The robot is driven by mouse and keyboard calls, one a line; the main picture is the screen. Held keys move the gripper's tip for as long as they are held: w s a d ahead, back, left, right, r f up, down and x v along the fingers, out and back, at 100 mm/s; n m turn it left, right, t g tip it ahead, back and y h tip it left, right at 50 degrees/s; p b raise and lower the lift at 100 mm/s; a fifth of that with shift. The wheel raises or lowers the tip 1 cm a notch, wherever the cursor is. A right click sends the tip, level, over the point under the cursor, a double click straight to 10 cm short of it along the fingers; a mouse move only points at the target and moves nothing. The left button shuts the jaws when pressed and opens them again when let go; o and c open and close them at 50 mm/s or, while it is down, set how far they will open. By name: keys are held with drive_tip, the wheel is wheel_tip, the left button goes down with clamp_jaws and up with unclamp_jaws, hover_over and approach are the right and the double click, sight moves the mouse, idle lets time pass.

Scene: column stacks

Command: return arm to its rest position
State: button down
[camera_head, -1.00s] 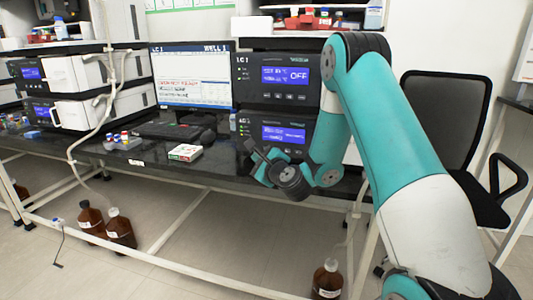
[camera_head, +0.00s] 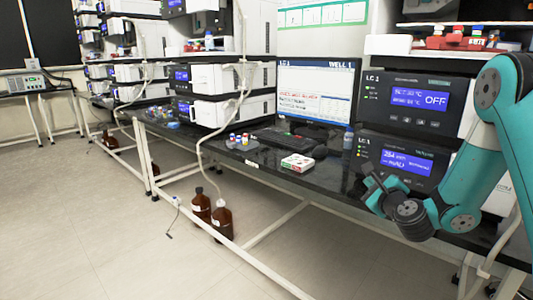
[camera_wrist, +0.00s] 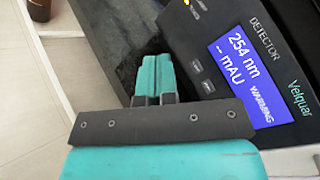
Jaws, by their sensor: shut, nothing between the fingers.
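My gripper (camera_head: 374,187) is at the right in the head view, folded in front of the lower instrument, near the bench's front edge. In the wrist view the teal fingers of my gripper (camera_wrist: 154,78) lie together with nothing between them. The same detector (camera_head: 450,172) shows in the head view, partly hidden by my arm. I cannot tell from the pictures whether the fingers touch anything.
The black bench (camera_head: 330,177) holds a monitor (camera_head: 316,90), a keyboard (camera_head: 290,143), a small white-and-red box (camera_head: 297,162) and a vial rack (camera_head: 241,143). Brown bottles (camera_head: 222,217) stand on the floor under the bench. The floor at the left is open.

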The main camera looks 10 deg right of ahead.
drive_tip(key=s+a+r+n+g+y, duration=0.3)
drive_tip(key=s+a+n+g+y, duration=0.15)
drive_tip(key=a+n, duration=0.6)
drive_tip(key=s+a+r+n+g+y, duration=0.35)
drive_tip(key=s+a+n+y, duration=0.2)
drive_tip(key=a+n, duration=0.5)
drive_tip(key=s+a+n+g+h, duration=0.2)
drive_tip(key=s+n+g, duration=0.4)
drive_tip(key=s, duration=0.6)
drive_tip(key=s+a+n+g+h, duration=0.25)
drive_tip(key=s+n, duration=0.45)
drive_tip(key=s, duration=0.5)
wheel_tip(320, 180, up, 20)
drive_tip(key=d+p, duration=0.1)
drive_tip(key=p, duration=1.8)
drive_tip(key=shift+s+g+p, duration=0.3)
drive_tip(key=shift+g, duration=0.05)
